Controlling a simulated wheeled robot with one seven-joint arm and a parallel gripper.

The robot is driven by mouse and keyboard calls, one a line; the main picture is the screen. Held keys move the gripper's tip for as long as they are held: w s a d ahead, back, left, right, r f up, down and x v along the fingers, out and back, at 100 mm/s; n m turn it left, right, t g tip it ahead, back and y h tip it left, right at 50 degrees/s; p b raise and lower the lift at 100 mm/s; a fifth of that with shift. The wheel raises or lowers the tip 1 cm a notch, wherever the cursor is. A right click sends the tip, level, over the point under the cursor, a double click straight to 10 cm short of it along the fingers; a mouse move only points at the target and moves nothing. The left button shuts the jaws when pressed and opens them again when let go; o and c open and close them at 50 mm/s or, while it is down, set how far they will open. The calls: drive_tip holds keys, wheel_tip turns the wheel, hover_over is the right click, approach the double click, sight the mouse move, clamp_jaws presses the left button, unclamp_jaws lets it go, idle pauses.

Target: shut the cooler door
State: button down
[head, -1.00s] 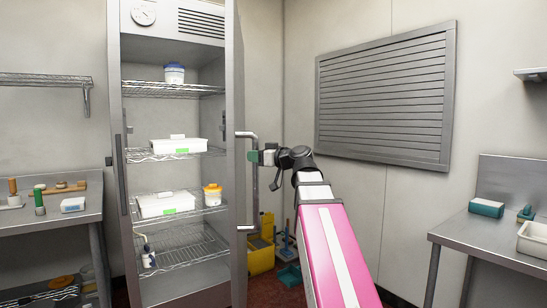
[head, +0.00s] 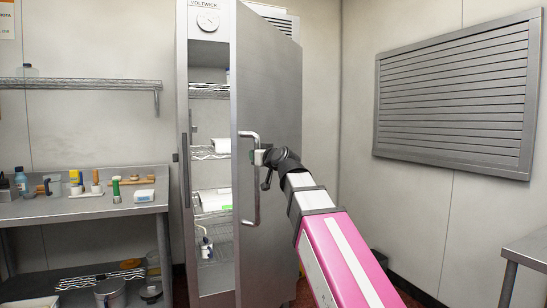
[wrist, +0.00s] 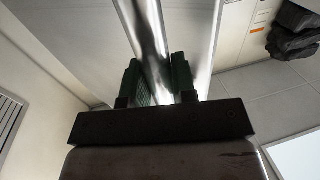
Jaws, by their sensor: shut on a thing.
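The cooler (head: 208,60) is a tall steel cabinet in the middle of the head view. Its door (head: 270,90) is hinged on the right and stands partly open, hiding much of the inside. A long bar handle (head: 257,209) runs upright near the door's free edge. My gripper (head: 259,157) is at the handle's upper part. In the wrist view its two green fingers (wrist: 159,84) are shut on the shiny handle bar (wrist: 147,30), one on each side.
A steel bench (head: 90,208) with small tools stands left, under a wall shelf (head: 80,83). Another table (head: 528,250) is at the right edge. A louvred panel (head: 455,95) is on the right wall.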

sight(233, 154)
drive_tip(key=w+a, duration=0.5)
drive_tip(key=a, duration=0.6)
drive_tip(key=shift+w+a, duration=0.2)
drive_tip(key=shift+a, duration=0.15)
drive_tip(key=c, duration=0.9)
unclamp_jaws()
drive_tip(key=shift+c, duration=0.2)
drive_tip(key=v, duration=1.1)
drive_tip(key=shift+w, duration=0.1)
